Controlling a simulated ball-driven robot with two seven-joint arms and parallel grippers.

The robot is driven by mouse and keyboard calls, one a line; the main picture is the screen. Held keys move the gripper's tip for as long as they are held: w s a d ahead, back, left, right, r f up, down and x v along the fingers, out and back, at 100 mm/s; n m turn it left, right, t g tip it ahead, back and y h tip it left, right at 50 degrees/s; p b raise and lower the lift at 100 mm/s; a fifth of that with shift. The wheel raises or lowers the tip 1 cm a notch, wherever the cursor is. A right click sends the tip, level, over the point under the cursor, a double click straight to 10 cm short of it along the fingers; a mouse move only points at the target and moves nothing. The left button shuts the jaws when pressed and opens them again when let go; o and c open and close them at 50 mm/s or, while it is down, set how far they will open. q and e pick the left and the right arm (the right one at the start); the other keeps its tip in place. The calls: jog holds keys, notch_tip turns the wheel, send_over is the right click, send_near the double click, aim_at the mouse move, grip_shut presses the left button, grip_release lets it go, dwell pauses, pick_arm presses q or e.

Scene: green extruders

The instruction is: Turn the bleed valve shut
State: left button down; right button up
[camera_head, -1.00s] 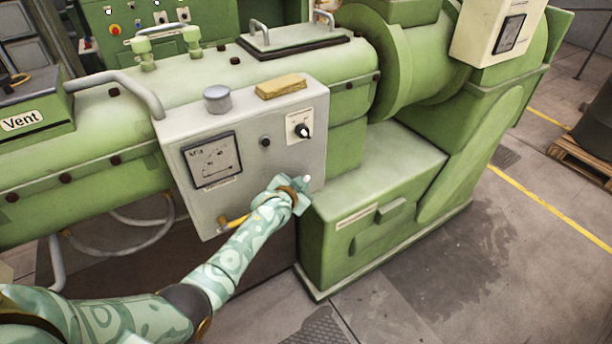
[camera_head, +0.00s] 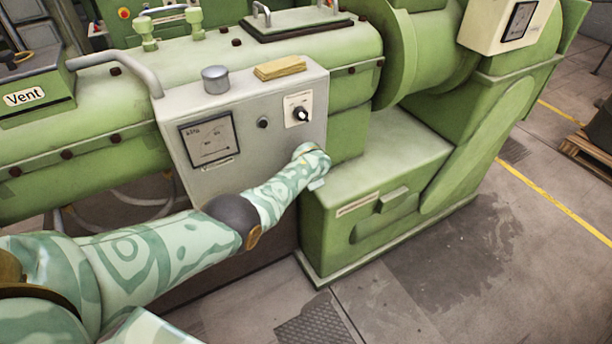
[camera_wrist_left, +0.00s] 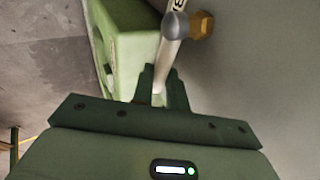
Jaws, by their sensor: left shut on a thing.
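The bleed valve shows in the left wrist view as a brass fitting (camera_wrist_left: 203,24) with a rounded grey hub and a pale lever (camera_wrist_left: 168,52) with dark lettering. My left gripper (camera_wrist_left: 161,82) is shut on the free end of this lever. The lever runs from the jaws up to the hub, slightly tilted. In the head view my left forearm and wrist cover the gripper and the valve, at the lower right of the grey control box (camera_head: 185,103). My right gripper is in neither view.
The control box carries a gauge (camera_head: 208,139), a black knob (camera_head: 301,114), a grey cap (camera_head: 215,79) and a yellow cloth-like block (camera_head: 279,68). A green machine base (camera_head: 350,240) stands close to the right of my wrist. Open floor lies at the lower right.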

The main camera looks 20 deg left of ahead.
pick_arm(q)
jog(key=shift+f, duration=0.15)
dwell(0.4)
jog(key=c, duration=1.7)
grip_release()
jog(key=p+v, duration=1)
jog(key=v, duration=0.6)
jog(key=shift+w+d, duration=0.15)
jog(key=shift+d, duration=0.1)
